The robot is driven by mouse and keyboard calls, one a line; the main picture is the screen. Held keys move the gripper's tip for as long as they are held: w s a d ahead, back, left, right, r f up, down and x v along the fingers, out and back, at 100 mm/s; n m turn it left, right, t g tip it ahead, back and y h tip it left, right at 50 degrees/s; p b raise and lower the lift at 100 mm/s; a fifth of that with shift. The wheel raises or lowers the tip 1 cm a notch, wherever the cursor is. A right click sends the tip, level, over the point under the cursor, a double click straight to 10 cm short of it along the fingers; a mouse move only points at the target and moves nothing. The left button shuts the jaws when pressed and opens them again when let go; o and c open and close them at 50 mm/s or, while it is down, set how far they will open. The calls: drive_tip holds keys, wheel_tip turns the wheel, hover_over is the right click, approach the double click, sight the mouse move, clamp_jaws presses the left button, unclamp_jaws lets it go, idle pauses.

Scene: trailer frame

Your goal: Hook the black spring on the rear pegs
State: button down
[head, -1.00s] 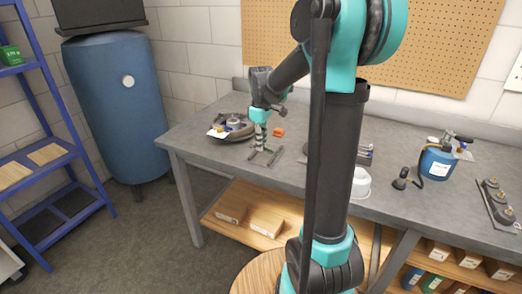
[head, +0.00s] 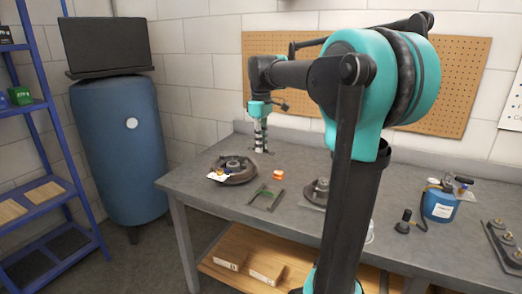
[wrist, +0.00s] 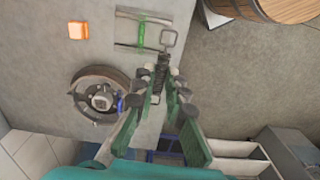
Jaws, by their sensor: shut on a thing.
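My gripper (head: 260,150) hangs fingers down above the table, behind the trailer frame in the head view. In the wrist view its green fingers (wrist: 163,100) are shut on the black spring (wrist: 161,68). The spring's wire loop (wrist: 168,38) sticks out beyond the fingertips; its other end is hidden between the fingers. The trailer frame (head: 278,202) lies flat on the table, with dark bars and a green spring (head: 264,192) across it. The frame (wrist: 146,17) and the green spring (wrist: 141,36) also show in the wrist view. The held spring appears clear of the frame.
An orange block (head: 278,174) sits behind the frame. A hub (head: 319,188) stands to the right. The pegboard wall is behind.

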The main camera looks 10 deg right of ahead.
drive_tip(key=shift+r, duration=1.2)
drive_tip(key=shift+w, duration=0.1)
